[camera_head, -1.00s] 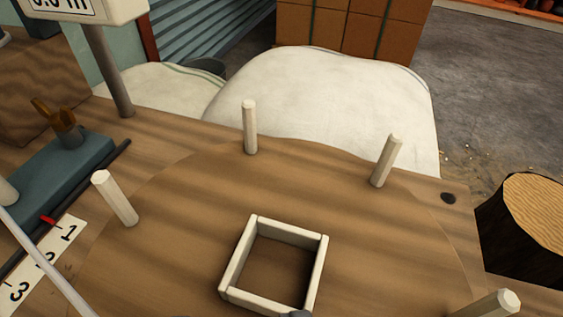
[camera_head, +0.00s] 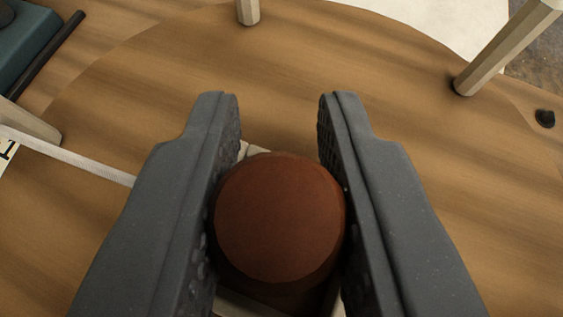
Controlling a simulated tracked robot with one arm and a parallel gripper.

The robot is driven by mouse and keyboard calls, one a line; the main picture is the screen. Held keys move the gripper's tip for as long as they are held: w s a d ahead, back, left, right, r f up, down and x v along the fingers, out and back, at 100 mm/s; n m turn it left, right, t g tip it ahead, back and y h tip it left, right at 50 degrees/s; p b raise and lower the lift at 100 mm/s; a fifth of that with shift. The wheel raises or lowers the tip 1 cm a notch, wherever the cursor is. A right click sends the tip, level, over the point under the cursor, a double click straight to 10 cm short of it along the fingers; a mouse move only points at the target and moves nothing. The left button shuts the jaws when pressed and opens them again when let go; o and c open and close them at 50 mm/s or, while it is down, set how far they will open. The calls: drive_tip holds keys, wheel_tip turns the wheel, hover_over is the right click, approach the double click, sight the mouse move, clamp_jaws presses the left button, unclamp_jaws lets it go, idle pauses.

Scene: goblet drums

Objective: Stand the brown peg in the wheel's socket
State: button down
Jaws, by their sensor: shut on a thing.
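The brown peg (camera_head: 280,218) is seen from its round end, between the two dark grey fingers of my gripper (camera_head: 279,130). My gripper is shut on it, with a finger against its left and right sides. The wheel (camera_head: 290,75) is the large round wooden disc below. The square off-white socket (camera_head: 252,150) shows only in small pieces of rim behind and below the peg. The peg covers most of the socket. I cannot tell whether the peg's lower end is above the socket or inside it.
Pale upright handles stand on the wheel's edge, one at the top (camera_head: 248,10), one at upper right (camera_head: 505,48) and one at far left (camera_head: 28,122). A white cord (camera_head: 75,157) crosses at left. A dark knob (camera_head: 545,118) sits at right.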

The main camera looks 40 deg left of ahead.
drive_tip(key=shift+r, duration=0.1)
drive_tip(key=c, duration=1.2)
unclamp_jaws()
drive_tip(key=shift+c, duration=0.2)
drive_tip(key=p+v, duration=0.3)
drive_tip(key=v, duration=0.9)
drive_tip(key=shift+s, duration=0.1)
